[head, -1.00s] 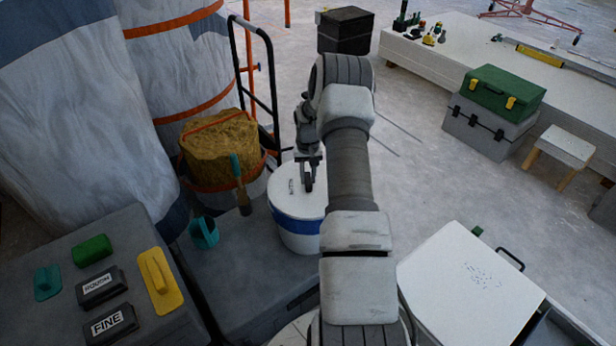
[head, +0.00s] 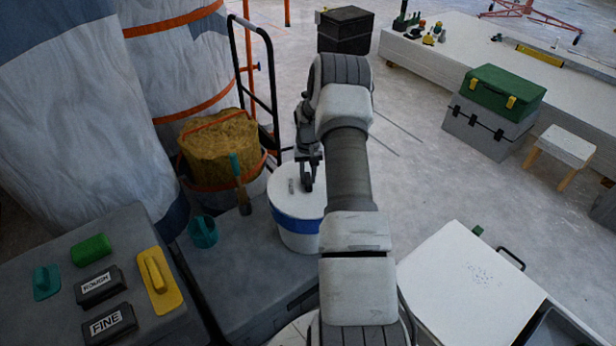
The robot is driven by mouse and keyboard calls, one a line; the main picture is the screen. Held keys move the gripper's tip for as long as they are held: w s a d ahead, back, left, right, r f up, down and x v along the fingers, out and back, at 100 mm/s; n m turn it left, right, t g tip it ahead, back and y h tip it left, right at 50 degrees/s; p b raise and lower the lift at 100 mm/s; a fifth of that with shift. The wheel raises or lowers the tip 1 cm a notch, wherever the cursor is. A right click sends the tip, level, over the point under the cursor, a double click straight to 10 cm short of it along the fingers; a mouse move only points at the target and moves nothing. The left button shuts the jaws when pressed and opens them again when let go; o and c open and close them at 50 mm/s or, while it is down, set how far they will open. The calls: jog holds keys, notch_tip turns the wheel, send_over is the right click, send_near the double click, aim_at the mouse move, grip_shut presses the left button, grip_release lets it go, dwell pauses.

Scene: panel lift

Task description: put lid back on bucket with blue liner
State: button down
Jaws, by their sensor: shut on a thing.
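A white bucket (head: 298,238) with a blue band around its side stands on the grey surface in the middle of the head view. A white lid (head: 283,190) with a small dark mark is at the bucket's top. It looks nearly level with the rim, but I cannot tell whether it is fully seated. My gripper (head: 307,186) points down at the lid and is shut on it near its middle. My arm hides the right side of the lid and bucket.
A yellow-brown block in a tub (head: 221,150), a brush (head: 240,190) and a teal cup (head: 203,231) are left of the bucket. A black hand truck (head: 272,85) stands behind. A grey case with sanding blocks (head: 110,323) is at lower left.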

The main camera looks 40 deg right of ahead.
dwell(0.3)
jog(key=shift+c, duration=0.6)
grip_release()
jog(key=shift+r+p, duration=1.9)
jog(key=shift+r, duration=1.55)
grip_shut()
